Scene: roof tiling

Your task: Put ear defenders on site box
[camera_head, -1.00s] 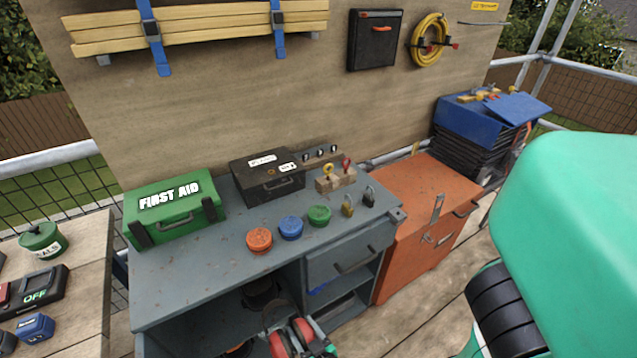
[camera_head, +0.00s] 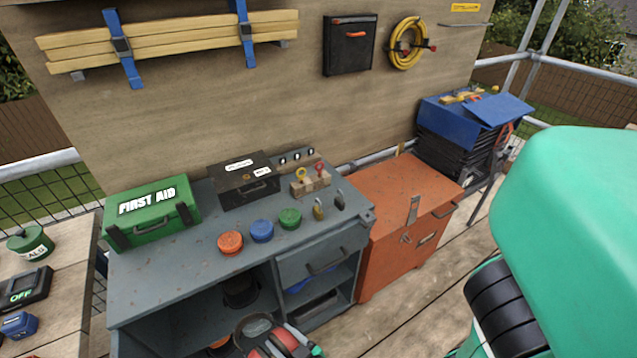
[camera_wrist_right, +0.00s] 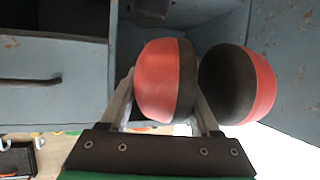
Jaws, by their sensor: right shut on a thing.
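The ear defenders, with red and black cups (camera_head: 256,351), are at the bottom edge of the head view, in front of the grey workbench's open shelf. My right gripper (camera_head: 283,346) is shut on them. In the right wrist view, one cup (camera_wrist_right: 158,80) is between the fingers, and the other cup (camera_wrist_right: 232,85) is just outside the right finger. The orange-red site box (camera_head: 408,195) stands on the deck to the right of the bench, its lid shut and its top clear. My left gripper is not in view.
The grey workbench (camera_head: 180,270) bears a green first aid box (camera_head: 152,212), a black case (camera_head: 243,180), coloured tins and padlocks. A blue-topped toolbox stack (camera_head: 463,130) stands beyond the site box. My green arm fills the right foreground. Deck in front of the site box is free.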

